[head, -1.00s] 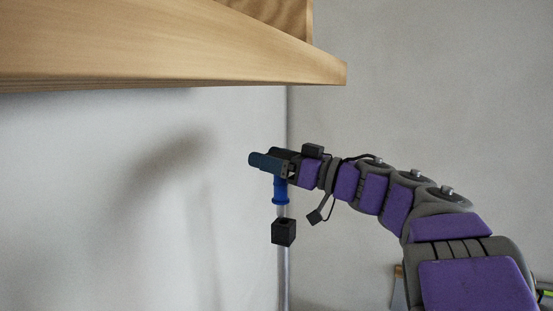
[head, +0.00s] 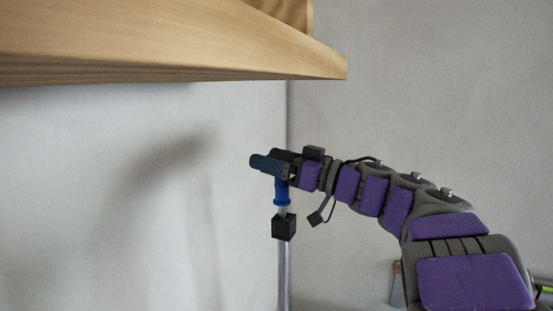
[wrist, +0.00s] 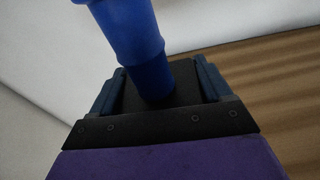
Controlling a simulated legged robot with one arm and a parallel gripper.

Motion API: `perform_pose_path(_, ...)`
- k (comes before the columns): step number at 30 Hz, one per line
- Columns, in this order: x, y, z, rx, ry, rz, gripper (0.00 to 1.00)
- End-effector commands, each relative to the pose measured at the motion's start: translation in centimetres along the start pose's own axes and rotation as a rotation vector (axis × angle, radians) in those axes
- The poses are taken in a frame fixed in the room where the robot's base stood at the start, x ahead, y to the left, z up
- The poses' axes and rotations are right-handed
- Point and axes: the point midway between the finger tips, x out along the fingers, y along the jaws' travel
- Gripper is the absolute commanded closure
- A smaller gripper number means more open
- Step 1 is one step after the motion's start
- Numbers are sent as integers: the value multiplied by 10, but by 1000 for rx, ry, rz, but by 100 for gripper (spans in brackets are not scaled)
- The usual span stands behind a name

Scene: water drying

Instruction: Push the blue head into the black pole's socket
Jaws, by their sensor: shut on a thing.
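The blue head (head: 282,192) hangs upright from my gripper (head: 267,164), with a short pale shaft (head: 283,212) below its blue collar. My gripper is shut on it; in the wrist view the blue head (wrist: 133,38) runs between the two finger pads. The black socket (head: 284,228) is a small cube at the top of a silver-grey pole (head: 284,275), directly beneath the head. The shaft's lower end meets the cube's top in the head view. I cannot tell whether it is inside the opening. The wrist view does not show the socket.
A wooden shelf or beam (head: 170,50) juts out at the upper left, above and apart from my gripper. Pale walls stand behind, with a corner line near the pole. The space left of the pole and on the right above my arm looks clear.

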Motion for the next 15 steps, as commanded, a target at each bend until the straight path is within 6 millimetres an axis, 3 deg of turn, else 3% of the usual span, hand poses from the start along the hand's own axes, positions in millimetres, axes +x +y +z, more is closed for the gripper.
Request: perform_pose_path(15, 1, -1, -9, 1, -2, -3, 66)
